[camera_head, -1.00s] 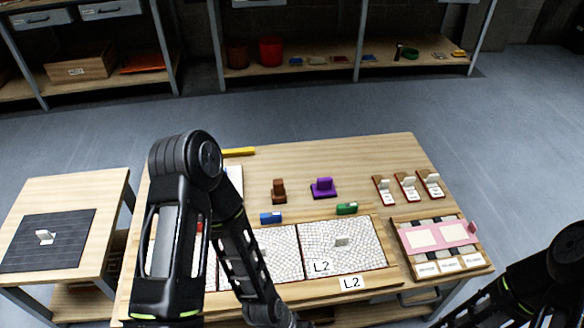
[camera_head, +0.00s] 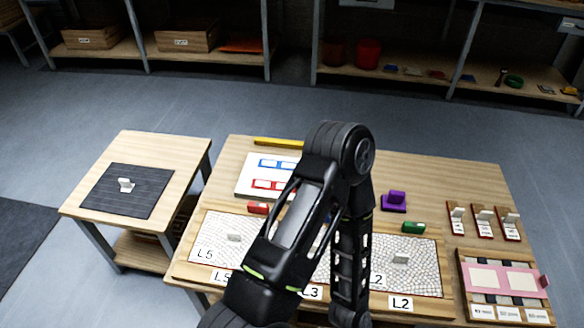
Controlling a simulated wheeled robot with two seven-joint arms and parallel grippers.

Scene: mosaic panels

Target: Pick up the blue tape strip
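A sliver of blue (camera_head: 328,218) shows beside my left arm, at the back edge of the mosaic panels; it looks like part of the small blue piece. Most of that piece is hidden behind my arm. A similar red piece (camera_head: 258,207) lies to its left and a green piece (camera_head: 413,227) to its right. My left arm rises from the bottom, bends at the elbow and runs back down in front of the panels. Its gripper is outside the picture. My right gripper and arm are not in view.
A white board (camera_head: 247,181) with blue and red frames lies behind the panels, near a yellow bar (camera_head: 279,142). A purple holder (camera_head: 394,202) and a pink-strip tray (camera_head: 540,283) are on the right. A side table (camera_head: 148,148) with a dark mat stands left.

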